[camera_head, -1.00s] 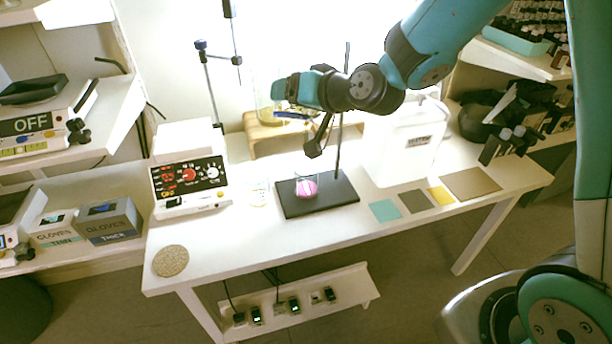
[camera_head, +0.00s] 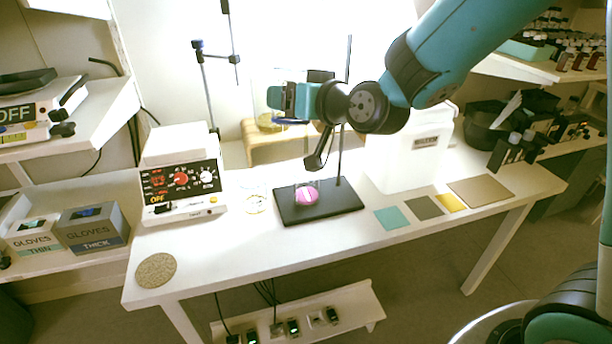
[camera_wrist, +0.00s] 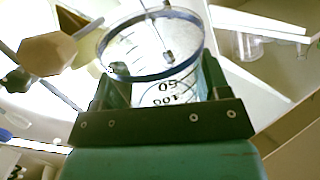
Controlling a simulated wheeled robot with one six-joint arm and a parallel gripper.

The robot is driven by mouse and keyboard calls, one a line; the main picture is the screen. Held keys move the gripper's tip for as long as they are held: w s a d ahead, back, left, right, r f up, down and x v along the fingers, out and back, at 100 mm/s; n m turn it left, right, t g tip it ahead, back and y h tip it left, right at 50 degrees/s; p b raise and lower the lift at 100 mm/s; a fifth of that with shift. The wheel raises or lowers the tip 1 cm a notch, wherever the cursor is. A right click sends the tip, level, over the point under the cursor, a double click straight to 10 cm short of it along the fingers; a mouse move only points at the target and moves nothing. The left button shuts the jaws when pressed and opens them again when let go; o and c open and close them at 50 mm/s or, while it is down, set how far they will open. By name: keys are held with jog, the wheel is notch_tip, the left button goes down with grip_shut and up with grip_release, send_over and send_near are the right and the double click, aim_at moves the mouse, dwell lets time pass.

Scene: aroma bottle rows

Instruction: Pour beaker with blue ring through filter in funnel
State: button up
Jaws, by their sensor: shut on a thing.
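In the wrist view my gripper (camera_wrist: 162,95) is shut on the beaker with the blue ring (camera_wrist: 150,76). The beaker is clear, with a blue band at its rim and dark volume marks; I cannot tell its contents. In the head view my gripper (camera_head: 288,101) is raised above the table, left of the stand's rod. The stand (camera_head: 335,205) has a black base and a thin upright rod. A small clear vessel with something pink (camera_head: 306,194) sits on the base. I cannot make out the funnel or filter; my arm covers part of the rod.
A hotplate with dials (camera_head: 180,180) stands at left. A wooden stand (camera_head: 255,150) with glassware is behind my gripper. A white canister (camera_head: 405,165) stands right of the rod. Flat coloured squares (camera_head: 425,207) lie at front right. The table's front left holds a round mat (camera_head: 156,271).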

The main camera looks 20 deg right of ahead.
jog(key=b, duration=0.1)
jog(key=f+b, duration=0.1)
jog(key=shift+s+a+n+t+b, duration=0.15)
jog(key=shift+s+n+t+b, duration=0.05)
jog(key=shift+n+t+b, duration=0.15)
jog(key=n+b, duration=0.1)
jog(key=b, duration=0.2)
jog(key=s+f+n+t+b, duration=0.1)
jog(key=b, duration=0.3)
jog(key=shift+s+a+t, duration=0.1)
jog(key=shift+a+t, duration=0.15)
jog(key=shift+a, duration=0.05)
jog(key=shift+y+b, duration=0.3)
jog(key=shift+b, duration=0.05)
jog(key=shift+s+r, duration=0.1)
jog(key=shift+r, duration=0.1)
jog(key=shift+s+a+r+p, duration=0.1)
jog(key=shift+r+p, duration=0.15)
jog(key=shift+p, duration=0.15)
jog(key=s+a+r+p, duration=0.2)
jog(key=s+r+p, duration=0.2)
jog(key=shift+r+p, duration=0.2)
jog(key=shift+p, duration=0.2)
jog(key=shift+s+a, duration=0.1)
jog(key=shift+a, duration=0.05)
